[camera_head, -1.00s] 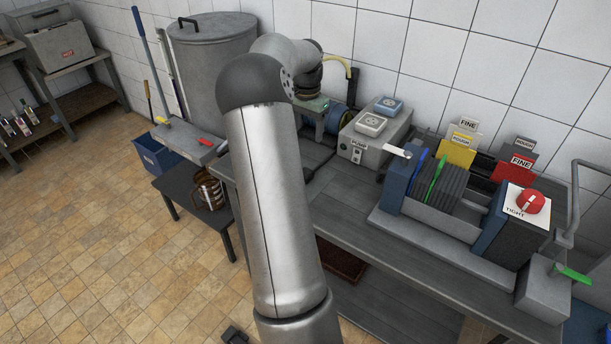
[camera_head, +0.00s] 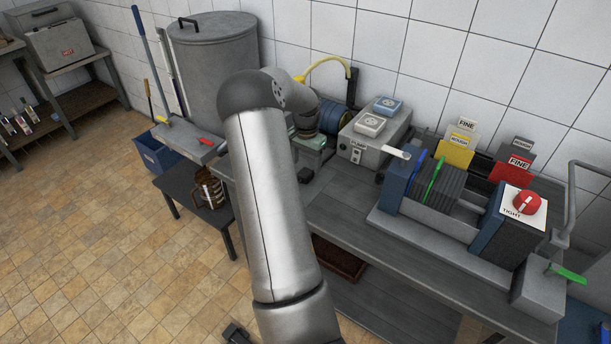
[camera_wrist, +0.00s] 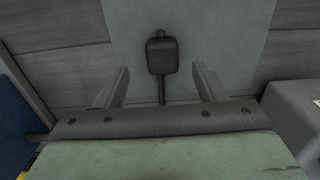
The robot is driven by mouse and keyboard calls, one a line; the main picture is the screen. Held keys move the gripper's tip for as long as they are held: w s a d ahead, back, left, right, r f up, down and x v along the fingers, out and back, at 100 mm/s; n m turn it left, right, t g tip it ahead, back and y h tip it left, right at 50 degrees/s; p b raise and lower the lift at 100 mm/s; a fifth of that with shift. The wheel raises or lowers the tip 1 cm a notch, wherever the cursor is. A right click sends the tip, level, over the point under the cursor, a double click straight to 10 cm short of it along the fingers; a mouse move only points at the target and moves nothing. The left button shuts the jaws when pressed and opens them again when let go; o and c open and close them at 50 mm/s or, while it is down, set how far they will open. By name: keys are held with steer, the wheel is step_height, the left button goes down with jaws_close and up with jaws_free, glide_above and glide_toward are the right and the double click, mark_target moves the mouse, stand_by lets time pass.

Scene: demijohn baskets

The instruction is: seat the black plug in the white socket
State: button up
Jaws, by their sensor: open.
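The black plug (camera_wrist: 162,55) lies on a pale grey surface in the wrist view, with a dark cord running from it towards my gripper. My gripper (camera_wrist: 161,82) is open, its two fingers apart on either side of the cord, just short of the plug's body. Nothing is held. In the head view a small dark shape beside my gripper (camera_head: 308,147) looks like the plug (camera_head: 305,175); my fingertips are not clear there.
The pump box (camera_head: 370,135) stands against the tiled wall on the grey bench (camera_head: 345,205). A filter rack (camera_head: 425,225) with plates and a red knob is to the right. A large metal drum (camera_head: 215,60) stands behind my arm. The bench front is partly clear.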

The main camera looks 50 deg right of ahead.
mark_target(306, 172)
steer(key=shift+w+f+p, duration=0.15)
steer(key=shift+f+p, duration=0.65)
steer(key=shift+f, duration=1.8)
steer(key=c, duration=1)
